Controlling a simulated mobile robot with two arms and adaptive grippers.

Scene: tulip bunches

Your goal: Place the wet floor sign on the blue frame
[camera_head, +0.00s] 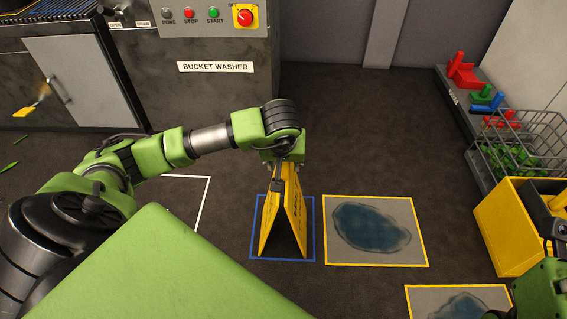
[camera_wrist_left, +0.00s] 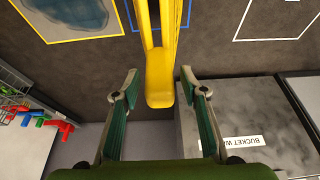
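The yellow wet floor sign (camera_head: 268,228) stands upright as an A-frame, legs spread, on the floor inside the blue frame (camera_head: 313,230). My left gripper (camera_head: 283,172) is at its top edge. In the left wrist view the fingers of my left gripper (camera_wrist_left: 159,82) are spread, with the yellow top of the sign (camera_wrist_left: 160,80) between them and a gap on at least the left side. Part of the blue frame (camera_wrist_left: 190,22) shows beyond the sign. My right gripper (camera_head: 556,212) is partly in view at the right edge; its fingers are not clear.
A yellow-bordered mat (camera_head: 412,258) with a dark puddle lies just right of the blue frame; another mat (camera_head: 413,297) is nearer. A white frame (camera_head: 206,195) is to the left. A yellow box (camera_head: 497,236) and a wire basket (camera_head: 520,120) stand at right. The bucket washer (camera_head: 215,95) is behind.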

